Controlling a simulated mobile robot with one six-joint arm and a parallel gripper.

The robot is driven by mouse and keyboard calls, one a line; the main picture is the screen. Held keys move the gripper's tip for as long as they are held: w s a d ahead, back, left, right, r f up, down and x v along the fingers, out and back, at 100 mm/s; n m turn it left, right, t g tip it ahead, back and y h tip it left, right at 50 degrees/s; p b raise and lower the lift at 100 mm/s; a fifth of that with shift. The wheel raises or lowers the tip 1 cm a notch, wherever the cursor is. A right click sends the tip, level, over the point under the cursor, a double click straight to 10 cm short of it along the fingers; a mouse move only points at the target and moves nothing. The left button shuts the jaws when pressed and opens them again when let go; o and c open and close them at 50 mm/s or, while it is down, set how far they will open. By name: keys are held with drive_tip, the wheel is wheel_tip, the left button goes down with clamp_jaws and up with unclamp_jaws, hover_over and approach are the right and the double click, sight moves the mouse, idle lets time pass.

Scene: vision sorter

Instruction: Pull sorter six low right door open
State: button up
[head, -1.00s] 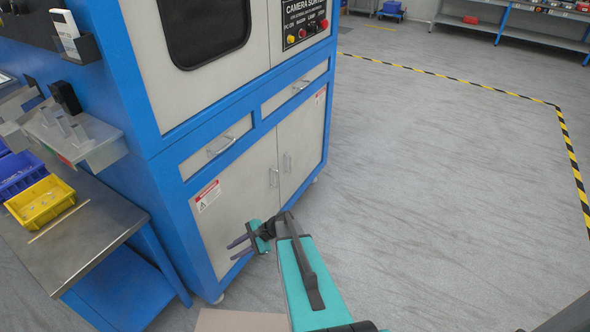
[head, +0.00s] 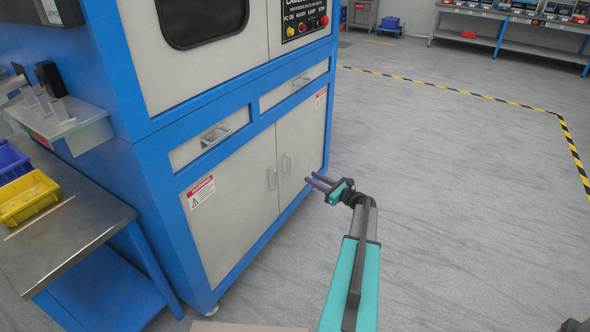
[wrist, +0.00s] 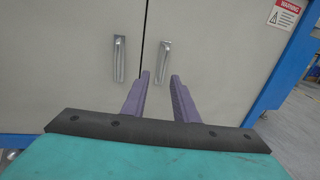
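The sorter's low right door (head: 302,135) is a pale grey panel and is shut. Its upright metal handle (head: 287,165) is near its left edge; it also shows in the wrist view (wrist: 162,64). The low left door (head: 235,195) is shut too, with its own handle (head: 271,179) beside the seam. My gripper (head: 310,179) is open and empty, its purple fingers pointing towards the doors. In the head view it is to the right of the right handle and apart from it. In the wrist view the handle shows just beyond the gap between the fingertips (wrist: 160,76).
Shut drawers (head: 294,83) are above the doors. A steel-topped bench (head: 75,240) with a yellow bin (head: 30,200) and a blue bin (head: 10,165) stands at the left. The floor (head: 450,190) to the right is open, bounded by yellow-black tape (head: 470,93).

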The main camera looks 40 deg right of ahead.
drive_tip(key=shift+s+d+r, duration=0.2)
drive_tip(key=shift+s+d, duration=0.05)
drive_tip(key=shift+d, duration=0.35)
drive_tip(key=w+b, duration=0.2)
drive_tip(key=w, duration=1.1)
drive_tip(key=shift+w+a, duration=0.35)
drive_tip(key=shift+w, duration=0.05)
clamp_jaws()
idle(1.0)
